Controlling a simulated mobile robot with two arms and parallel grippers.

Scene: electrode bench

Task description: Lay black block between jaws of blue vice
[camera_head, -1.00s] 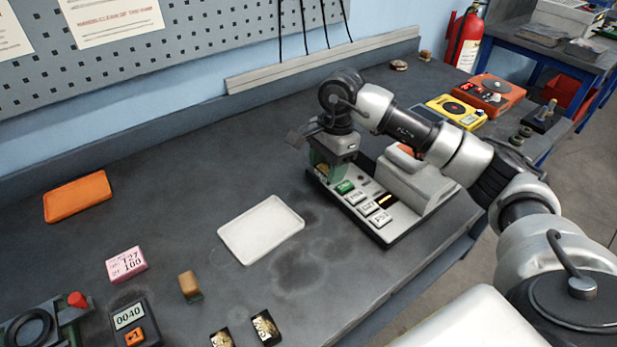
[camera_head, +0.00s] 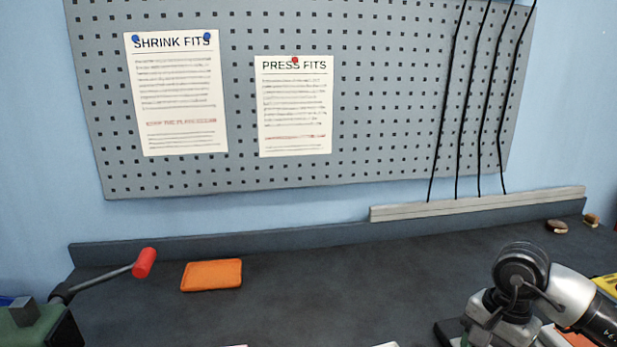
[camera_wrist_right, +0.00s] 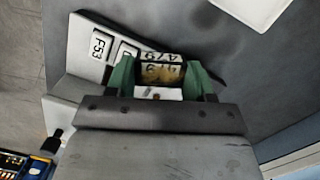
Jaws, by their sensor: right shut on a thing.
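In the right wrist view, my right gripper (camera_wrist_right: 160,78) has its green fingers shut on a small dark block with gold, marked faces (camera_wrist_right: 162,72). I cannot tell for sure whether this is the task's black block. The held block is over or beside a pale device with labelled keys (camera_wrist_right: 101,45). In the head view, my right arm is at the lower right and the gripper's tips are mostly cut off by the bottom edge. I see no blue vice in these views. My left gripper is not in view.
An orange tray (camera_head: 211,275) lies at the back of the dark bench (camera_head: 330,270). A green machine with a red-knobbed lever (camera_head: 144,263) stands at the left. A pegboard (camera_head: 380,110) hangs behind. The bench middle is clear.

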